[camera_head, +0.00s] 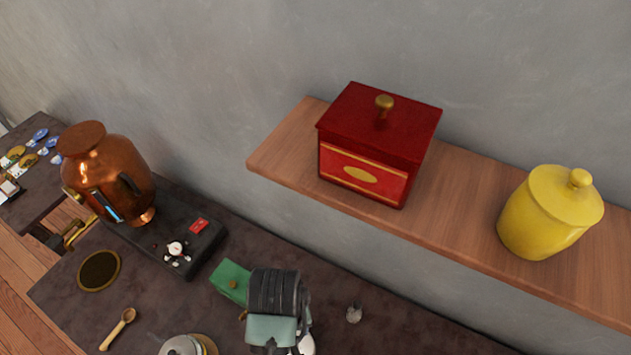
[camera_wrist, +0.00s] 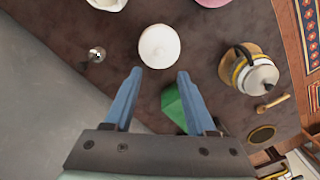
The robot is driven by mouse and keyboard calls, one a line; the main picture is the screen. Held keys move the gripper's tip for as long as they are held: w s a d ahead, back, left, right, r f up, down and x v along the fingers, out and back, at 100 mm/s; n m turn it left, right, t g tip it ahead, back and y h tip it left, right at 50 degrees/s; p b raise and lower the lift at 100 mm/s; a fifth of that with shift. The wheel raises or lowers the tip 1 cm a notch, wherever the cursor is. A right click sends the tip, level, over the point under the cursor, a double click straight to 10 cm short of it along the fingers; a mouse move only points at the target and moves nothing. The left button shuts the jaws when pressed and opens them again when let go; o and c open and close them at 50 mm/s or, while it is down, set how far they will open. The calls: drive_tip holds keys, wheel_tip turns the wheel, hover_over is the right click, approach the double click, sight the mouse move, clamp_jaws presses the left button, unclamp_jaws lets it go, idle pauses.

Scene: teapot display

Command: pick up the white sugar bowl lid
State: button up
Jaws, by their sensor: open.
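The white sugar bowl lid (camera_wrist: 159,46) shows from above in the wrist view as a round white shape, just beyond my fingertips. The bowl under it cannot be made out apart from it. My gripper (camera_wrist: 160,72) is open and empty, its two blue fingers pointing towards the near edge of the white shape, one to each side. How far above it they are, I cannot tell. In the head view my wrist hides most of this spot. Only a bit of white (camera_head: 306,345) shows beside it at the bottom edge.
A green box (camera_wrist: 174,105) lies partly behind my right finger. A small silver item (camera_wrist: 97,54) stands left, a kettle (camera_wrist: 240,72) right. A wooden shelf (camera_head: 460,190) with a red box (camera_head: 365,150) and yellow jar (camera_head: 545,215) juts from the wall. A copper urn (camera_head: 110,170) stands left.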

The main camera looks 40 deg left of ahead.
wheel_tip(320, 180, down, 7)
drive_tip(key=shift+s, duration=0.1)
drive_tip(key=shift+w+a+f+p, duration=0.15)
drive_tip(key=shift+f+p, duration=0.05)
drive_tip(key=shift+f, duration=1.25)
drive_tip(key=shift+w+a+f+p, duration=0.1)
drive_tip(key=shift+f+p, duration=0.1)
drive_tip(key=shift+f, duration=1.2)
drive_tip(key=shift+c, duration=0.3)
clamp_jaws()
